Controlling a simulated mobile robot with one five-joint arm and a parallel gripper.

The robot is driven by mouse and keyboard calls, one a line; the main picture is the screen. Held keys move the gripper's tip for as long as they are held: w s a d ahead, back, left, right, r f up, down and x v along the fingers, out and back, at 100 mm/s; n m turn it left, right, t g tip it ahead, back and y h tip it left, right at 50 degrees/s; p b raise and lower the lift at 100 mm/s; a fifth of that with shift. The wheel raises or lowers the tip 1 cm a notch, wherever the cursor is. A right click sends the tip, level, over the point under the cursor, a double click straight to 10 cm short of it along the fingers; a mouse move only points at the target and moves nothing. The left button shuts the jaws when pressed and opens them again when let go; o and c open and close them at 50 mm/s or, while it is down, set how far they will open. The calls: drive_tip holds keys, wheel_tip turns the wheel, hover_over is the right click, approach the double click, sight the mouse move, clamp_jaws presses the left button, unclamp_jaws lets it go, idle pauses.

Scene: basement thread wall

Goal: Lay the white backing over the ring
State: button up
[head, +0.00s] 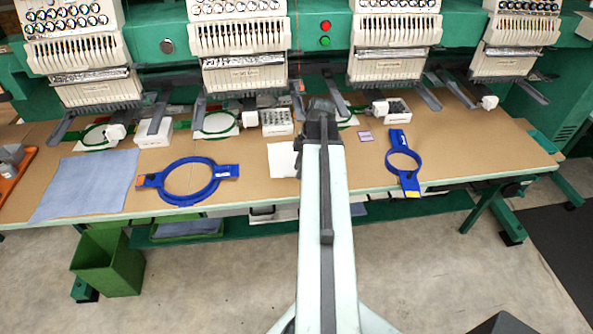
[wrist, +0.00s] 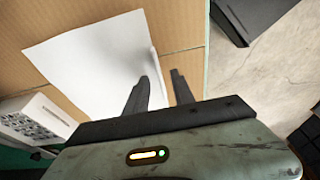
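The white backing (wrist: 90,60) lies as a flat sheet on the brown table; in the head view it (head: 282,160) shows just left of my arm, partly hidden by it. My gripper (wrist: 160,76) is open, with one finger over the sheet near its edge and the other beyond that edge, over bare table. I cannot tell whether the fingers touch the sheet. The head view hides the fingertips behind my arm. A large blue ring (head: 162,186) lies left of the sheet, and a smaller blue ring (head: 388,160) lies to the right. No backing covers either one.
A blue-grey cloth (head: 85,186) lies at the table's left. White boxes (head: 277,123) and green hoops (head: 217,134) stand along the back, under the embroidery heads (head: 245,75). A small purple patch (head: 365,136) lies right of my arm. A green bin (head: 107,262) stands on the floor.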

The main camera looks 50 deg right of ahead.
drive_tip(key=p+v, duration=0.7)
drive_tip(key=shift+r, duration=0.4)
drive_tip(key=shift+d, duration=0.1)
